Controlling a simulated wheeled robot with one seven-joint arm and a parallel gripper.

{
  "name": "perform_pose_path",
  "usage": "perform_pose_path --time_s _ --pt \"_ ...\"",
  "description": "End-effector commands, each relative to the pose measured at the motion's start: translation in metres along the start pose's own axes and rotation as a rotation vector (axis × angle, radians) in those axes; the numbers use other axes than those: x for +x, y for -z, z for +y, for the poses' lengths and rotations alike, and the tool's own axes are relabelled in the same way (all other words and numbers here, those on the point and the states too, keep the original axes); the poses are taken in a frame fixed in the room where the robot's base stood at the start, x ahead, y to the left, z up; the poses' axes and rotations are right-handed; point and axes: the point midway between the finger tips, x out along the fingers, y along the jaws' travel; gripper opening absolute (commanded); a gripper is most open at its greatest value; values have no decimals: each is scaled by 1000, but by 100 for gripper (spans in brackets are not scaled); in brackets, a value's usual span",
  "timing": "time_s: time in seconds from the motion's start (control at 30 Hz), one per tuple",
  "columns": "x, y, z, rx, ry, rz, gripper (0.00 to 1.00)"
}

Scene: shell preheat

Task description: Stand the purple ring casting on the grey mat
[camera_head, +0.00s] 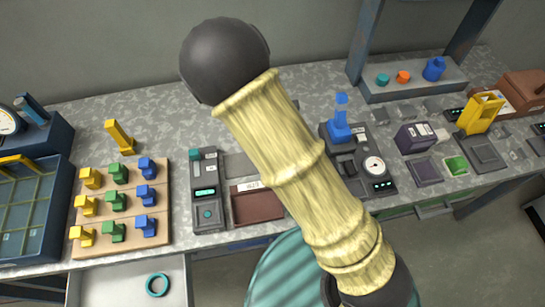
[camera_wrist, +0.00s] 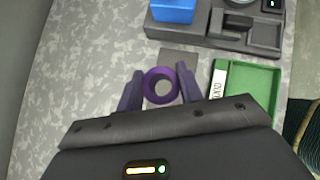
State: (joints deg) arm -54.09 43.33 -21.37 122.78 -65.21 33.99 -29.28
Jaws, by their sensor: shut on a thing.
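The purple ring casting (camera_wrist: 147,84) is between the two dark purple fingers of my gripper (camera_wrist: 160,88) in the wrist view. My gripper is shut on it, and the ring's hole faces the camera. A flat grey mat (camera_wrist: 178,57) lies just beyond and partly behind the ring in the wrist view. I cannot tell how high the ring is above the mat or whether they touch. In the head view my arm crosses the middle and hides the gripper and ring.
In the wrist view a green tray (camera_wrist: 246,74) lies right of the mat, and a dark fixture (camera_wrist: 210,38) with a blue part (camera_wrist: 173,9) stands beyond it. In the head view a peg board (camera_head: 122,208) stands left, and a dark gauge unit (camera_head: 357,165) right of my arm.

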Motion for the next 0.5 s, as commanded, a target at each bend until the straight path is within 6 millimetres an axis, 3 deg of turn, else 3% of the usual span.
perform_pose_path --time_s 0.17,0.5 --pt "7 7 0 -2 2 -1 9" --pt "40 41 0 -2 1 -1 9"
